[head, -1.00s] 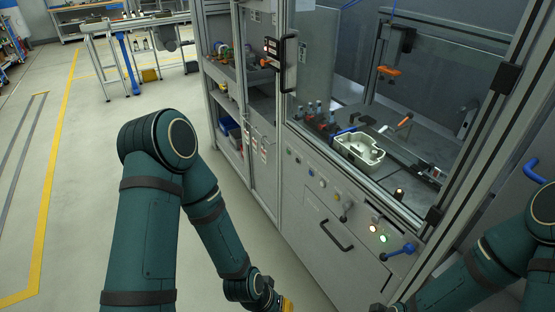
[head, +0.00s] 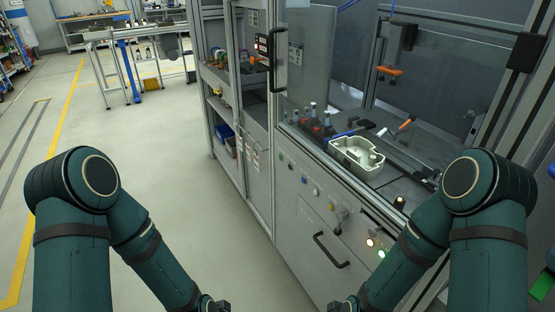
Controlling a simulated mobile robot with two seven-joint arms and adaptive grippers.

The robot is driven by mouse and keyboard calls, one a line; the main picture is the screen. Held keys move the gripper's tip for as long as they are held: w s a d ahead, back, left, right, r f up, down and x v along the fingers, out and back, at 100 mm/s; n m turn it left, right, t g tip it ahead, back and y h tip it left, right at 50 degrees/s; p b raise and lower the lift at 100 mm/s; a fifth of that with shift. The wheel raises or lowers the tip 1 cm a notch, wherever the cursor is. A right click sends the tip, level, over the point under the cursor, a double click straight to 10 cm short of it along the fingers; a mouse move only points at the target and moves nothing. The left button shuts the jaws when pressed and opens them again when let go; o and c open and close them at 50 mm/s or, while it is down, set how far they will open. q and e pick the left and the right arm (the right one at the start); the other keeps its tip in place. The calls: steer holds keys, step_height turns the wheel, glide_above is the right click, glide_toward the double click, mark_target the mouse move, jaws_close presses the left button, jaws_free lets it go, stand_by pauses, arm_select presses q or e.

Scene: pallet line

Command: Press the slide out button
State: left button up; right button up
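The machine's front panel (head: 294,205) carries a slanting row of small buttons and knobs below the window. My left gripper (head: 216,306) is at the bottom edge, left of the panel and apart from the buttons. My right gripper (head: 342,306) is at the bottom edge, below the lit buttons. Both are cut off, their fingers hidden.
A black drawer handle (head: 331,250) sticks out of the panel. Behind the window, a pale cast housing (head: 356,153) sits on the machine's deck, near an orange-handled tool (head: 407,125). A shelf cabinet (head: 226,110) stands to the left.

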stand_by(0.3)
jaws_close()
steer(key=c, duration=0.8)
jaws_free()
